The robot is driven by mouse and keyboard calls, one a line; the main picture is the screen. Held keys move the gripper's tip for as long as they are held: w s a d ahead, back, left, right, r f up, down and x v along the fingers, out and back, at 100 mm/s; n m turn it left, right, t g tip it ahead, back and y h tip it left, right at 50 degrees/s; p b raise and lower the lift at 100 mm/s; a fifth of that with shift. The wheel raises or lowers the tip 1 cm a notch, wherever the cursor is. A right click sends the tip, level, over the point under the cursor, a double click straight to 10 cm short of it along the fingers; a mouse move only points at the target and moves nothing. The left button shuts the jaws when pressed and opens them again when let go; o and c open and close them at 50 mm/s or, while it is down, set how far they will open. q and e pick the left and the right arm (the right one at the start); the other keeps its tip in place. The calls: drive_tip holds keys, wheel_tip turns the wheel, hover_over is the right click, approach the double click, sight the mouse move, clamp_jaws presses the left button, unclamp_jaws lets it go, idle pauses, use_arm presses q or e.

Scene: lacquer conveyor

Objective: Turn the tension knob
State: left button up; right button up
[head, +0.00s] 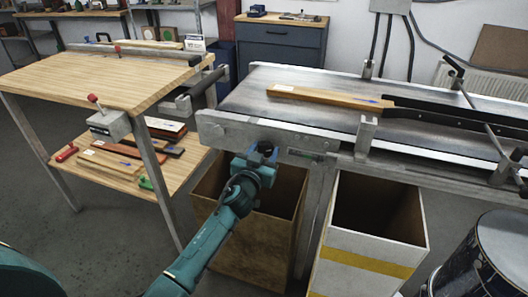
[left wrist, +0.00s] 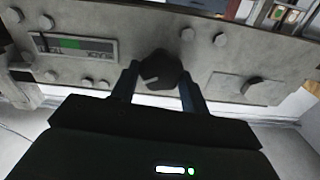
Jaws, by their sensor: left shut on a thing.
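The tension knob (left wrist: 160,70) is a dark round knob with a small light mark on the grey side plate of the conveyor. In the left wrist view it sits between the two fingers of my left gripper (left wrist: 157,88), which is shut on it. In the head view my left gripper (head: 264,150) is at the conveyor's near left end, and the knob is hidden behind it. A gauge with a green band (left wrist: 75,47) is on the plate to the left of the knob in the wrist view. My right gripper is not in view.
The conveyor belt (head: 240,95) carries a wooden plank (head: 325,96) beside a dark guide rail (head: 455,122). Below stand a brown bin (head: 245,245) and a white bin with a yellow stripe (head: 360,260). A wooden workbench (head: 100,78) is at left, a dark drum (head: 490,255) at lower right.

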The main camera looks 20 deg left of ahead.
use_arm(q)
drive_tip(key=m, duration=0.6)
drive_tip(key=shift+d+f+m, duration=0.1)
drive_tip(key=shift+d+m, duration=0.05)
drive_tip(key=shift+m, duration=0.25)
idle(0.4)
drive_tip(key=o, duration=1)
drive_tip(key=shift+s, duration=0.1)
drive_tip(key=s, duration=1.3)
drive_tip(key=shift+a, duration=0.25)
